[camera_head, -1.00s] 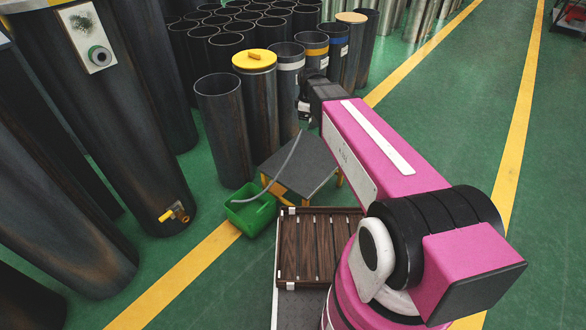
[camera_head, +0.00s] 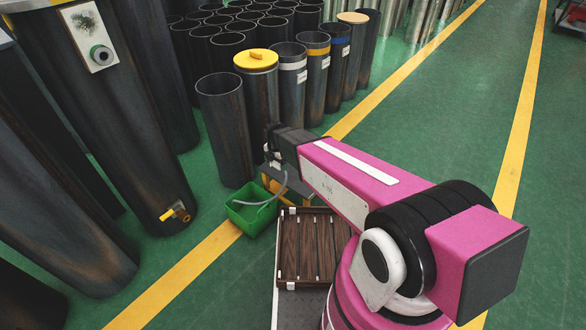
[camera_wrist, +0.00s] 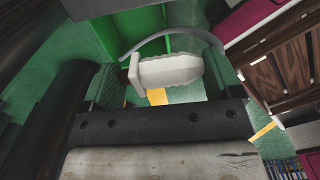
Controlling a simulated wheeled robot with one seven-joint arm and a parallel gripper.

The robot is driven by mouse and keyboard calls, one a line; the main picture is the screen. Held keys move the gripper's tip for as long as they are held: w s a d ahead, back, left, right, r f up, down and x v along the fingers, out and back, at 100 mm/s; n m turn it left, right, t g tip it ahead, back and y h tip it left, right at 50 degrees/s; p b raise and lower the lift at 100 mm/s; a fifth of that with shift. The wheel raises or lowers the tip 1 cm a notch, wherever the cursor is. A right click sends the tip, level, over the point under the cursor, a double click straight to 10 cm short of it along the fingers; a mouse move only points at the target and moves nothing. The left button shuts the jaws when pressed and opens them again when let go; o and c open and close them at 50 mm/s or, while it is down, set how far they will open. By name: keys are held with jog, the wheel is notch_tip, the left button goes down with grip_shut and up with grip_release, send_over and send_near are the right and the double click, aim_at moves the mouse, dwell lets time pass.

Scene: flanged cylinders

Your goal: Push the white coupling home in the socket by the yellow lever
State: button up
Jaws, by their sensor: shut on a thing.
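The white coupling (camera_wrist: 168,70) is held crosswise between the two finger pads of my gripper (camera_wrist: 166,76) in the wrist view. A grey hose (camera_wrist: 212,45) curves beside it; in the head view the hose (camera_head: 262,200) runs down from my gripper (camera_head: 270,158) to the green bin. The yellow lever (camera_head: 168,214) sits low on the big dark cylinder (camera_head: 120,110) at the left, with the brass-coloured socket (camera_head: 186,217) beside it. My gripper is up and to the right of the lever, well apart from it.
The green bin (camera_head: 238,216) stands on the floor between the lever and a slatted wooden crate (camera_head: 280,245). A low stand (camera_head: 299,184) is partly hidden behind my arm. Open-topped dark cylinders (camera_head: 222,125) stand close behind my gripper. Green floor shows between lever and bin.

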jog(key=w+d+f, duration=0.2)
jog(key=d, duration=0.1)
jog(key=w+d+f, duration=0.2)
jog(key=d, duration=0.1)
jog(key=w+d+f, duration=0.3)
jog(key=shift+w+d, duration=0.1)
jog(key=shift+f, duration=1.75)
jog(key=shift+f, duration=0.15)
jog(key=o, duration=0.8)
